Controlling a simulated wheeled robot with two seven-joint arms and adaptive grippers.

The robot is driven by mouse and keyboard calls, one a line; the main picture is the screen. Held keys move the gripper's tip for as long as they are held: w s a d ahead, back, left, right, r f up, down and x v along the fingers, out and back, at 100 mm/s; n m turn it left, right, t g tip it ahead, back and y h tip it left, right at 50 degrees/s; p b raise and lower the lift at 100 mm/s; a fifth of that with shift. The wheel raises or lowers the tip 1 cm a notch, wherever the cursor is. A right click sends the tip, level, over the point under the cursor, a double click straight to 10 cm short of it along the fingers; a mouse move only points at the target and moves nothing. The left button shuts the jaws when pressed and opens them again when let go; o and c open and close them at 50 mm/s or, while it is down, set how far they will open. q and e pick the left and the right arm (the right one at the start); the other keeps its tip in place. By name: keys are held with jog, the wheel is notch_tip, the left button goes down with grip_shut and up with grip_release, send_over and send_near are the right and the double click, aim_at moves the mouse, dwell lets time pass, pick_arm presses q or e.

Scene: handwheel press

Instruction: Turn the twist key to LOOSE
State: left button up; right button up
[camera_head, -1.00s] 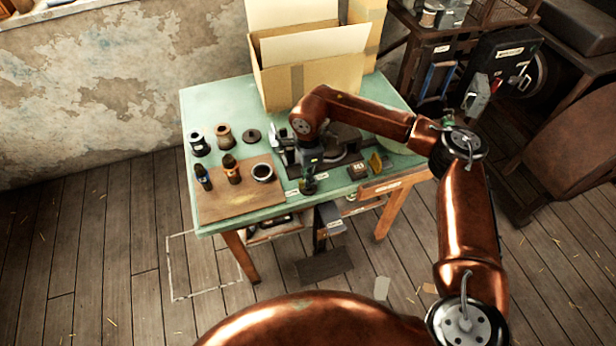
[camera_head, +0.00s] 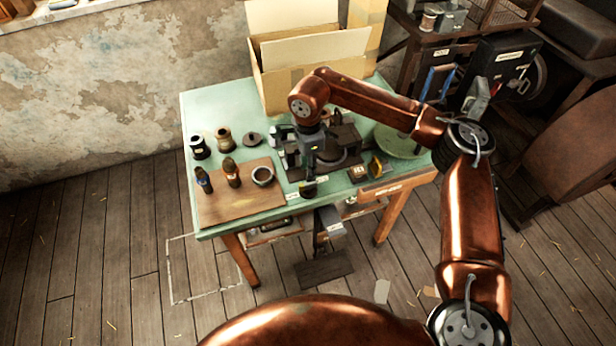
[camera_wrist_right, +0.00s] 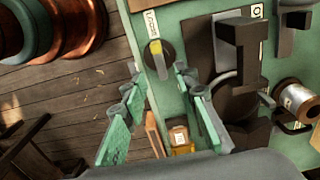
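The twist key (camera_wrist_right: 158,60) is a dark round knob with a yellow bar on the green table's front edge. In the right wrist view the bar is slightly tilted, its upper end toward the white LOOSE label (camera_wrist_right: 152,24). In the head view the knob (camera_head: 308,190) shows small and dark below my right gripper (camera_head: 310,172). In the wrist view my right gripper (camera_wrist_right: 160,104) has its green fingers wide apart with nothing between them; the knob lies beyond the tips. My left gripper is out of view.
The dark press (camera_head: 340,148) stands just behind the knob. A small M3 box (camera_head: 357,173) is to its right. A wooden board (camera_head: 240,205) with bottles and a cup is to the left. A cardboard box (camera_head: 310,75) stands at the back.

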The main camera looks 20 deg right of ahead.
notch_tip(320, 180, up, 6)
jog(key=shift+f, duration=0.15)
dwell(0.6)
